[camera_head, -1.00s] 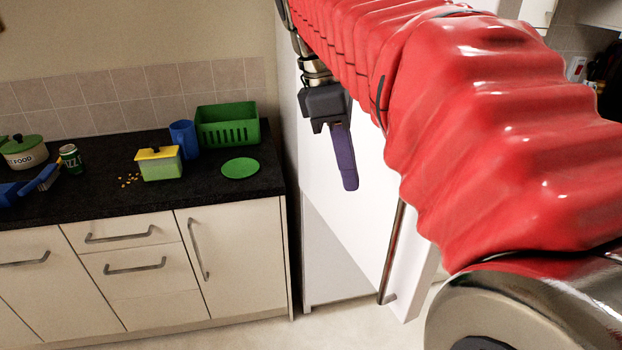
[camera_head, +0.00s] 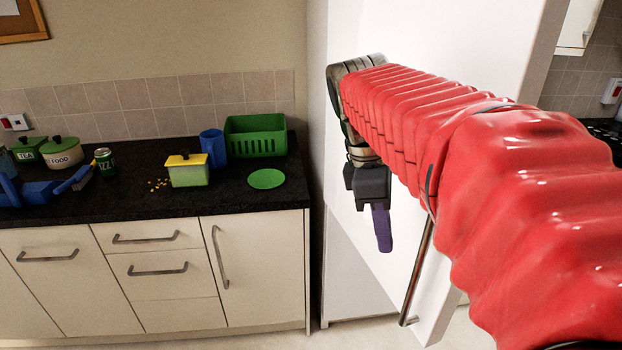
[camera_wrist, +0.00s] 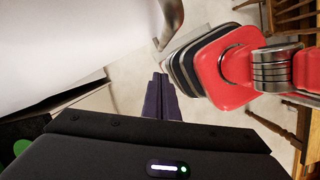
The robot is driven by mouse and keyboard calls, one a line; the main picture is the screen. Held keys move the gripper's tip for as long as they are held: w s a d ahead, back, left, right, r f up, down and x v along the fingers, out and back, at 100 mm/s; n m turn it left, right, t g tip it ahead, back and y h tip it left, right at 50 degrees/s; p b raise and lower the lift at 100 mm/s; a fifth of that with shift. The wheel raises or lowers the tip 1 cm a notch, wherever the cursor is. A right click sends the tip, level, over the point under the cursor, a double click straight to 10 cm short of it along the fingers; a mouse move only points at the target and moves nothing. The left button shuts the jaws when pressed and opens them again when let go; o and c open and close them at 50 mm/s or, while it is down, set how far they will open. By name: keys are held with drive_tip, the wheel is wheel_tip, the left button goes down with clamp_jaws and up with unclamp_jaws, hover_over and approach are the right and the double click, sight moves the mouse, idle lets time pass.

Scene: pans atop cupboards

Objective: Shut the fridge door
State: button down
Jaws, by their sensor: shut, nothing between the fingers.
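The white fridge door (camera_head: 400,262) stands ajar, angled out from the white fridge body (camera_head: 350,275). I cannot tell whether the fingers touch the door. In the wrist view the closed fingers (camera_wrist: 161,80) sit below and right of a large white panel, the door (camera_wrist: 70,45), with the handle end (camera_wrist: 168,22) above them. My red arm hides much of the upper door.
A dark worktop (camera_head: 130,205) on cream cupboards (camera_head: 255,265) stands left of the fridge. It holds a green basket (camera_head: 255,138), a blue cup (camera_head: 213,148), a green plate (camera_head: 267,179) and pots. Wooden chairs (camera_wrist: 290,20) stand at the right in the wrist view. Pale floor lies between.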

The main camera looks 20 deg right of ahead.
drive_tip(key=shift+s+d+f, duration=0.15)
drive_tip(key=shift+s+d, duration=0.5)
drive_tip(key=shift+d, duration=0.2)
drive_tip(key=shift+s+d+f, duration=0.15)
drive_tip(key=shift+s+d, duration=0.5)
drive_tip(key=shift+d, duration=0.15)
